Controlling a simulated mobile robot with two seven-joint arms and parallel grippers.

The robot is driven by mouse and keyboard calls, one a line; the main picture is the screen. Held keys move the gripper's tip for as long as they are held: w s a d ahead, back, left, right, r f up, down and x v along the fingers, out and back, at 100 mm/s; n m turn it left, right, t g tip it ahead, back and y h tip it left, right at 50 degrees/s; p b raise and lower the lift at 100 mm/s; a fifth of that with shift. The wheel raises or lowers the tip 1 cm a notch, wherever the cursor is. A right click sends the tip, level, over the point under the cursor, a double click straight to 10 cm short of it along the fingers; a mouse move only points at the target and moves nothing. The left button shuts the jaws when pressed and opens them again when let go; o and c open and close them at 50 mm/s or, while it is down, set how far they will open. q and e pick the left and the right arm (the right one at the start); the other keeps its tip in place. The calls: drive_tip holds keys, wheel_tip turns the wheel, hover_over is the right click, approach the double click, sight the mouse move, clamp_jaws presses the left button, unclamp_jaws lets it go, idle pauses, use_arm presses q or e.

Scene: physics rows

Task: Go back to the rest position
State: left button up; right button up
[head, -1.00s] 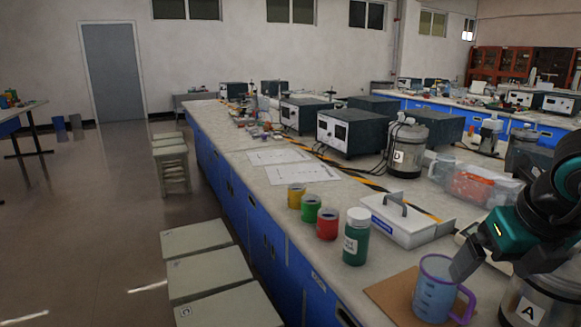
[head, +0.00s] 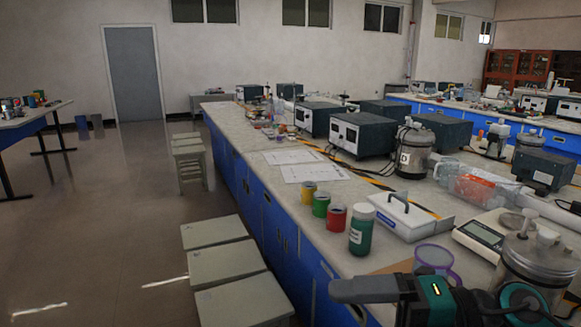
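My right gripper (head: 345,291) reaches in from the lower right, its dark fingers pointing left. Only one finger shows clearly, so its opening cannot be judged. A translucent mug with a purple rim (head: 436,257) stands on a brown board (head: 388,268) on the bench. The gripper and wrist are in front of the mug's lower part and hide it; the mug looks apart from the fingers. My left gripper is not in view.
On the long bench (head: 330,240) stand yellow (head: 308,192), green (head: 320,205) and red (head: 336,217) cans, a green bottle (head: 361,232), a white case (head: 409,217), a scale (head: 482,237) and metal canisters (head: 412,152). Grey stools (head: 228,262) line its left side.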

drive_tip(key=w+d+f+m+t+h+p, duration=0.1)
drive_tip(key=w+d+f+m+t+h, duration=0.25)
drive_tip(key=m+t, duration=0.65)
drive_tip(key=w+d+f+m+t+h+p, duration=0.15)
drive_tip(key=d+f+m+t+h, duration=0.35)
drive_tip(key=m, duration=0.8)
drive_tip(key=s+f+m+g+h, duration=0.2)
drive_tip(key=s+f+m, duration=0.3)
drive_tip(key=f, duration=0.5)
drive_tip(key=s+d+f+m+g+h, duration=0.1)
drive_tip(key=s+f+m+g+h, duration=0.2)
drive_tip(key=s+f, duration=0.3)
wheel_tip(320, 180, down, 4)
drive_tip(key=shift+r+m+g+h+p, duration=0.15)
drive_tip(key=shift+m+g+h+p, duration=0.2)
drive_tip(key=shift+m+h, duration=0.5)
